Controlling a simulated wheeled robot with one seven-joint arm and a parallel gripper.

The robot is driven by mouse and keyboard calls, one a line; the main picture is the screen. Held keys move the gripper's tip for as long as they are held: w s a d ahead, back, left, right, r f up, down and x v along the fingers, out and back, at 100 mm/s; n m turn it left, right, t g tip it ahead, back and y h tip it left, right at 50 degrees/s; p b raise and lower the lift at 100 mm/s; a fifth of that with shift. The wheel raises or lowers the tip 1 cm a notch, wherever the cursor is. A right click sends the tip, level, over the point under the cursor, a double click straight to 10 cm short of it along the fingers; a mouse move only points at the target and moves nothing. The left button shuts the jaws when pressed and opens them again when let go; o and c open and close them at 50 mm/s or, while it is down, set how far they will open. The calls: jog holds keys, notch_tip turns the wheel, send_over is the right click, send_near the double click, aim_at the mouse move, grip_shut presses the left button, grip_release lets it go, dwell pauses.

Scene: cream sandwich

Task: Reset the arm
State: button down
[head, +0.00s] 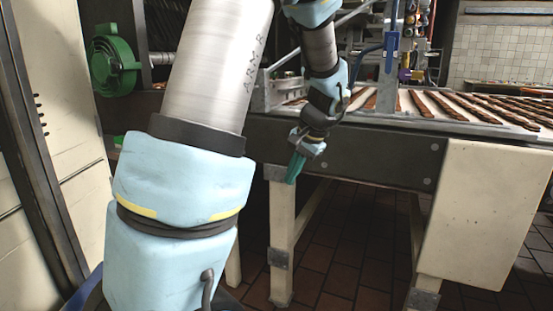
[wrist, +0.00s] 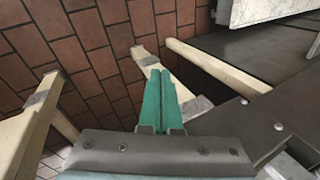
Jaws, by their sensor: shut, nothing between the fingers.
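My gripper (head: 295,167) hangs in front of the conveyor's dark side, below belt height, with its green fingers pointing down. In the wrist view my gripper (wrist: 161,82) shows its two green fingers side by side and closed together, with nothing between them. My arm fills the left and middle of the head view, bent down from the upper part toward the conveyor.
A conveyor (head: 400,160) carries rows of brown bars (head: 470,108). Its cream legs (head: 283,235) stand on a brown tiled floor (head: 335,270). A cream panel (head: 480,210) hangs at the right. A green hose reel (head: 112,62) is at the upper left.

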jog(key=s+a+f+n+g+h, duration=0.1)
jog(key=s+a+f+n+h, duration=0.15)
jog(key=s+a, duration=0.35)
jog(key=s+a+f+n+h, duration=0.1)
jog(key=s+a+f+n, duration=0.3)
jog(key=s, duration=0.5)
notch_tip(320, 180, up, 20)
jog(key=p, duration=1.9)
jog(key=shift+w+a+f, duration=0.2)
jog(key=shift+w+a, duration=0.05)
jog(key=shift+a, duration=0.05)
